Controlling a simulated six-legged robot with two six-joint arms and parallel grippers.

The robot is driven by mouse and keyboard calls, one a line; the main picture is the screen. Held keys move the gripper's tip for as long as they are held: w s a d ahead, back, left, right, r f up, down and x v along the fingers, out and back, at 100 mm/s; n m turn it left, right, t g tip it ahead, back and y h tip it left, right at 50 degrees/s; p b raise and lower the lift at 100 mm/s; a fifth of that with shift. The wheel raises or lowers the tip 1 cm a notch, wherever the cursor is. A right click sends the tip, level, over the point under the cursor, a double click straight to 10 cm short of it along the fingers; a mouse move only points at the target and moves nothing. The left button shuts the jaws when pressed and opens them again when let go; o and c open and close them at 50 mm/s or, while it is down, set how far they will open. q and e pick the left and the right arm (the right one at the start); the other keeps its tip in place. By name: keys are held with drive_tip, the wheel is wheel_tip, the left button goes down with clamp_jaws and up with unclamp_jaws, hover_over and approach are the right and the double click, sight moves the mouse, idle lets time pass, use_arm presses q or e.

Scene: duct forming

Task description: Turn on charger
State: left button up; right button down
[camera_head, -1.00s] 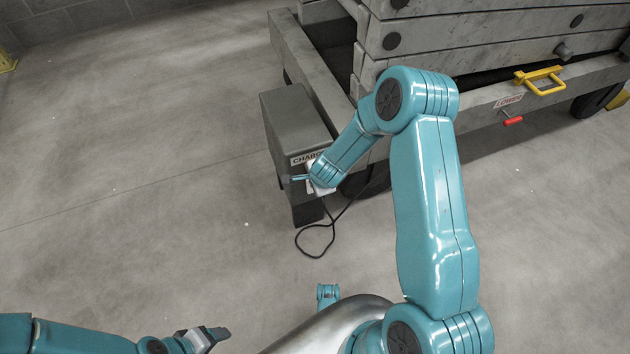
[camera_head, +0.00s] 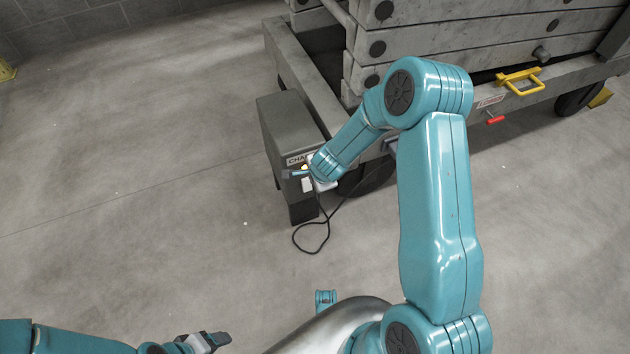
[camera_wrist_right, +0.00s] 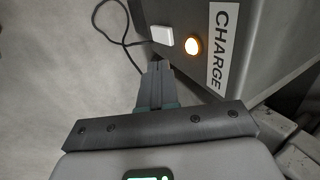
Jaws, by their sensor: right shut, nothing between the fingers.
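The charger is a grey box (camera_head: 286,122) on the near left corner of the cart, and it carries a "CHARGE" label (camera_wrist_right: 221,46). Beside the label an orange round lamp or button (camera_wrist_right: 193,45) glows; its glow also shows in the head view (camera_head: 305,167). A white rectangular piece (camera_wrist_right: 162,38) sits next to the lamp, with a black cable close by. My right gripper (camera_wrist_right: 158,68) is shut and empty, its tips just short of the white piece in the picture; contact cannot be told. My left gripper (camera_head: 218,339) is low at the left, its jaw opening unclear.
A grey cart (camera_head: 440,110) with stacked slabs fills the upper right. It has a yellow handle (camera_head: 520,82) and a red lever (camera_head: 495,121). A black cable loop (camera_head: 310,250) hangs to the floor below the charger. The floor at left is clear.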

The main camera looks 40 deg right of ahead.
wheel_tip(320, 180, up, 3)
drive_tip(key=shift+s+p, duration=0.15)
drive_tip(key=shift+p, duration=0.35)
drive_tip(key=s+a+f+n+g+y, duration=0.2)
drive_tip(key=s+a+f+n+y, duration=0.15)
drive_tip(key=s+a+n, duration=0.65)
drive_tip(key=s+a+f+n+g+y, duration=0.2)
drive_tip(key=s+a+f+n+g, duration=0.15)
drive_tip(key=s+a+n, duration=0.55)
wheel_tip(320, 180, up, 23)
drive_tip(key=s+p, duration=0.1)
drive_tip(key=p, duration=2.2)
drive_tip(key=shift+s+a+t, duration=0.4)
drive_tip(key=shift+t, duration=0.05)
